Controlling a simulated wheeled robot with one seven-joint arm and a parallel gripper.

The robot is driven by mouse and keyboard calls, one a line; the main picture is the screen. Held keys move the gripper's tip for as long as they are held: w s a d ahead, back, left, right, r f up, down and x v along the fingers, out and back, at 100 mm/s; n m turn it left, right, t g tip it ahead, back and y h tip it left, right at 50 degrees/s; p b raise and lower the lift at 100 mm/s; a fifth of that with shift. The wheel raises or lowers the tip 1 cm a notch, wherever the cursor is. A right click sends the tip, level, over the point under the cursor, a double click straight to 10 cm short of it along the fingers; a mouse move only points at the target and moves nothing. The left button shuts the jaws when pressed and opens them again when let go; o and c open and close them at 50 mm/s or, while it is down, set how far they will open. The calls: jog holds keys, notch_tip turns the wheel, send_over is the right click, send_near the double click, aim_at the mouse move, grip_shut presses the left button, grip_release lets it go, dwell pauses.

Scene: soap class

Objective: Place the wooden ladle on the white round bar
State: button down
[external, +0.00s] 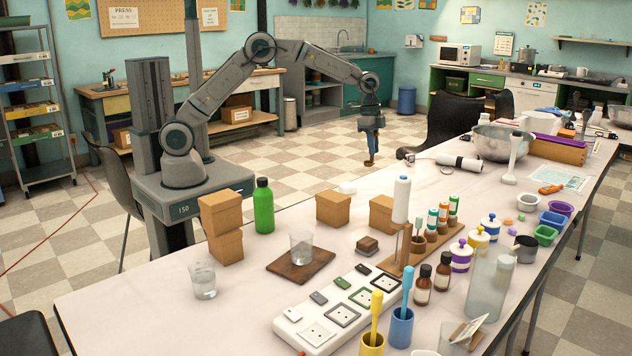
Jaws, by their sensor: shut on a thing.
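My gripper (371,128) is at the end of my outstretched arm, beyond the table's far edge in the picture. It points down and is shut on a slim brown thing, seemingly the wooden ladle (371,147), which hangs below the jaws. Its lower end shows just above the table's far edge; the jaws hide its upper part. A small pale round thing (348,187), perhaps the white round bar, lies near that edge, below and slightly left of the ladle. It is too small to tell for sure, and the ladle appears apart from it.
Cardboard boxes (333,208), a green bottle (263,208) and a wooden rack (408,262) of small bottles stand nearer on the table. A white roll (459,162) and a metal bowl (497,143) are to the right. Black chairs (452,122) stand by the far edge.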

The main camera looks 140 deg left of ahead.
jog(key=s+d+r+m, duration=0.2)
jog(key=s+d, duration=0.2)
jog(key=d, duration=0.8)
jog(key=shift+s+a+f+p, duration=0.35)
jog(key=shift+s+a+f, duration=0.25)
jog(key=shift+a+f, duration=1.2)
jog(key=shift+s+a+f+p, duration=0.3)
jog(key=shift+s+a+f, duration=0.3)
jog(key=shift+a+f, duration=1.15)
jog(key=shift+s+a+f+p, duration=0.35)
jog(key=shift+s+a+f, duration=0.25)
jog(key=shift+a+f, duration=1.2)
jog(key=shift+d, duration=0.1)
jog(key=shift+f, duration=0.25)
jog(key=c, duration=1.5)
grip_release()
jog(key=shift+o, duration=0.2)
jog(key=shift+r, duration=0.1)
notch_tip(320, 180, up, 12)
jog(key=s, duration=0.1)
jog(key=shift+s+b, duration=0.4)
